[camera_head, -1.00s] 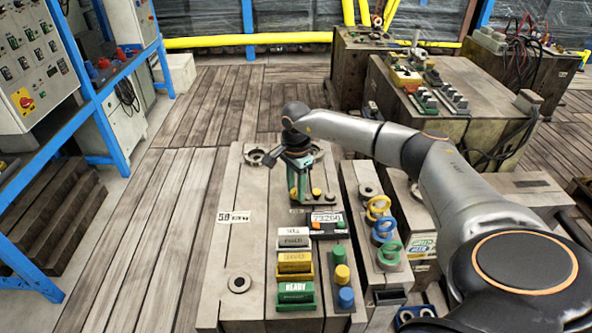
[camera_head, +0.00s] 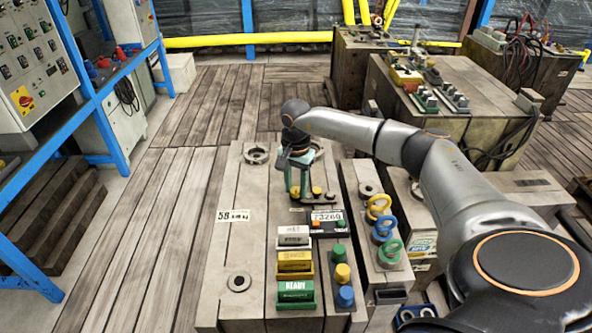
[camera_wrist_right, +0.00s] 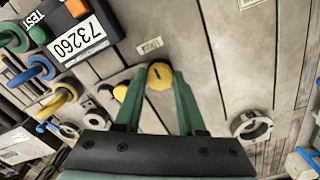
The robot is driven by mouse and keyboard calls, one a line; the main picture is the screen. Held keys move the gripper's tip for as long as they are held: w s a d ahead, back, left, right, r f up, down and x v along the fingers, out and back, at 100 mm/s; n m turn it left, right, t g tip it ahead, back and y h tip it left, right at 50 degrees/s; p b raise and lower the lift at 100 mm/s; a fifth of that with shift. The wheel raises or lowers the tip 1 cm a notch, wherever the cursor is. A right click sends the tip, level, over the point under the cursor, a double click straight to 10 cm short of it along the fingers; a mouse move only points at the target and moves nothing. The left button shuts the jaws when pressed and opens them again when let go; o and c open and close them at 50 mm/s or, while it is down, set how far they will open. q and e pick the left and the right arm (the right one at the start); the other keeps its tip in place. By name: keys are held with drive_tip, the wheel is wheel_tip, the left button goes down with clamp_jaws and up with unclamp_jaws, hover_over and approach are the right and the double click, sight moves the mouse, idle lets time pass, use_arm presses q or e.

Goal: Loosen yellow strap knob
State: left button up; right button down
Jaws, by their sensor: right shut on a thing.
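A round yellow knob (camera_wrist_right: 160,76) sits on the grey wooden-looking block top, between the fingertips of my right gripper (camera_wrist_right: 161,84) in the right wrist view. The green fingers are shut on its sides. In the head view my right gripper (camera_head: 303,188) points down at this knob (camera_head: 294,192). I cannot see whether the held knob is tight or loose. My left gripper is out of view.
A dark box with a 73260 label (camera_head: 327,216) lies close to the knobs. White, yellow and green labelled blocks (camera_head: 295,262) and round coloured buttons (camera_head: 342,273) stand nearer me. Coloured rings (camera_head: 384,229) are to the right.

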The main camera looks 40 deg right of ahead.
sight(296, 191)
drive_tip(key=c, duration=0.5)
unclamp_jaws()
wheel_tip(296, 191, up, 13)
drive_tip(key=p, duration=0.1)
drive_tip(key=shift+f, duration=0.2)
idle(0.4)
